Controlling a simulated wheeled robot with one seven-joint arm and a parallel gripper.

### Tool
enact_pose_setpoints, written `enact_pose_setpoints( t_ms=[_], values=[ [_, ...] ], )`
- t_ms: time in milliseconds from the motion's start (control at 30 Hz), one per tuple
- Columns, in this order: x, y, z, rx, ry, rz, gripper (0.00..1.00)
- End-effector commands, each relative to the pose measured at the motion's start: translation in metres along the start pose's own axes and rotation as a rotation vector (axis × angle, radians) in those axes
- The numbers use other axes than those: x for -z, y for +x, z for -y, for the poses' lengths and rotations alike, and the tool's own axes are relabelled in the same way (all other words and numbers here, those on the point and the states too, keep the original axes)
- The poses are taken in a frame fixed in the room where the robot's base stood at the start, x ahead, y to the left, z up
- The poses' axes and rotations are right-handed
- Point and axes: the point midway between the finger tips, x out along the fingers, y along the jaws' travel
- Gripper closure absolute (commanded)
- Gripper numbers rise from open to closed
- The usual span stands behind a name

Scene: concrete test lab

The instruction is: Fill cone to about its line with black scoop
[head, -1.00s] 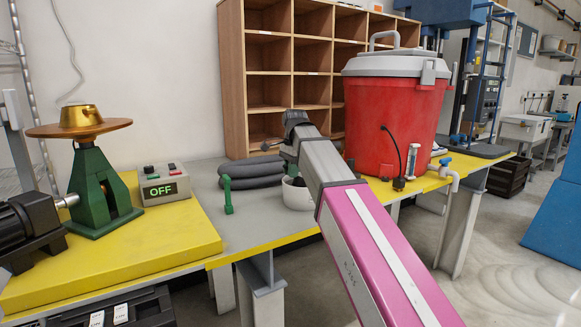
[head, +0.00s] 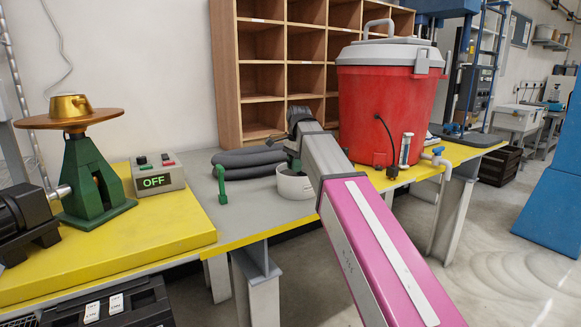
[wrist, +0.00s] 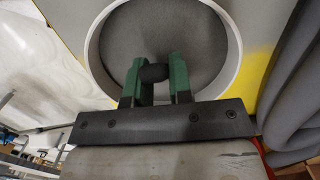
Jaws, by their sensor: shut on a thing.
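My gripper (wrist: 153,75), with green fingers, is shut on a short black piece, seemingly the handle of the black scoop (wrist: 153,73). The rest of the scoop is hidden. The gripper is over a white round container (head: 296,190) of grey material, whose rim also shows in the wrist view (wrist: 236,50). In the head view my arm hides most of the gripper.
A control box (head: 158,175) reading OFF stands right of the pedestal. Wooden pigeonholes (head: 262,87) stand behind.

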Motion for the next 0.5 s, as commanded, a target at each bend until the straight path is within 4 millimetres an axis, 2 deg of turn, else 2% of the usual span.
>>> enact_pose_setpoints(
  t_ms=[100,500],
  values=[
    [0.008,-0.001,0.000,0.000,0.002,0.000,1.00],
    [-0.012,-0.015,0.000,0.001,-0.001,-0.185,1.00]
  ],
)
